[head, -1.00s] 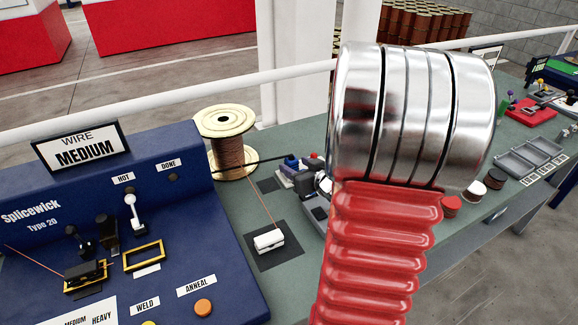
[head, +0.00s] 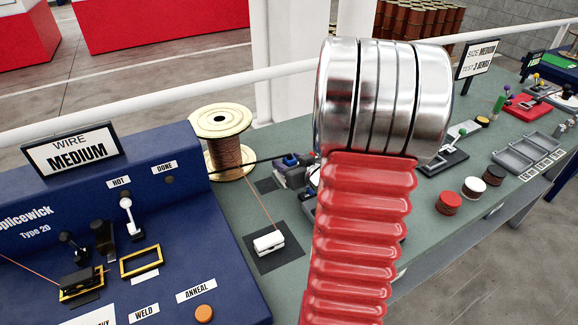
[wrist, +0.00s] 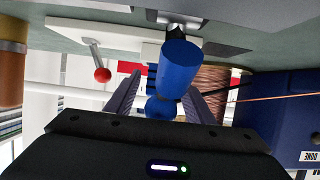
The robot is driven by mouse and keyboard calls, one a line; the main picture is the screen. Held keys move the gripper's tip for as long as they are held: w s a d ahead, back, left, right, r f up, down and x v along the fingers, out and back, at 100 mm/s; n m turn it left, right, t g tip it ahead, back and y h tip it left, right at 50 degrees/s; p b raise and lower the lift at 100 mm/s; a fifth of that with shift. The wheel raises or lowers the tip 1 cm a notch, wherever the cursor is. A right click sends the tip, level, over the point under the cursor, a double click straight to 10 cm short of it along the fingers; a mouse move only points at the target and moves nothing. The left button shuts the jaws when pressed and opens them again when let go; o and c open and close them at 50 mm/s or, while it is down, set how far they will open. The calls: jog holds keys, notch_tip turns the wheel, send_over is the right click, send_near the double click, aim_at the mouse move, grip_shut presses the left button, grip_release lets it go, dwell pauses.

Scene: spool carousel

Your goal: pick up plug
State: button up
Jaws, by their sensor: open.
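A blue two-part piece (wrist: 180,68) with a dark end, which looks like the plug, fills the middle of the wrist view. Part of a blue piece, probably the same one, shows in the head view (head: 290,160) just left of my arm, at the end of a black cable. My gripper (wrist: 165,82) is open, with one finger on either side of the blue piece in the wrist view. I cannot tell whether the fingers touch it or how far it stands beyond them. In the head view my arm hides the gripper.
A wire spool (head: 222,140) stands beside the blue Splicewick machine (head: 60,225). A white block (head: 268,242) sits on a dark pad, at the wire's end. Round red, white and dark pieces (head: 472,187) and a grey tray (head: 525,155) lie right of my arm. A red-tipped lever (wrist: 102,74) stands nearby.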

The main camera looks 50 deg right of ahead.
aim_at(290, 158)
jog(key=shift+c, duration=0.2)
jog(key=c, duration=1.1)
jog(key=shift+d, duration=0.1)
jog(key=shift+r, duration=5)
